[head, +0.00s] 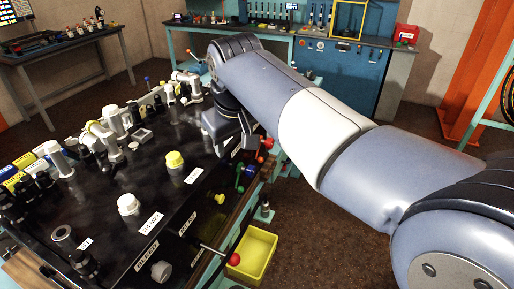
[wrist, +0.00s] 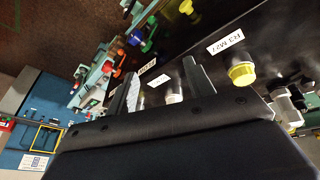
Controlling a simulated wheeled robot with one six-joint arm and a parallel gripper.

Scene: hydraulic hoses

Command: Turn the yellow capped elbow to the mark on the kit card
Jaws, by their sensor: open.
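A yellow-capped fitting (head: 175,160) stands on the black bench top in the head view. A yellow-capped fitting (wrist: 242,73) also shows in the wrist view, right of my fingers and apart from them, by a white label. I cannot tell whether either is the elbow the task names. My gripper (wrist: 162,68) is open, with a finger on each side and a small label and a pale fitting (wrist: 172,95) showing between or behind them. In the head view my gripper (head: 232,140) hangs over the far right part of the bench. I cannot make out the kit card or its mark.
A white-capped fitting (head: 128,204) stands nearer on the bench top (head: 110,250). Several valves and fittings line its left side. Red and green handles (head: 262,150) stick out at its right edge. A yellow bin (head: 252,252) hangs below a red-knobbed lever (head: 233,259).

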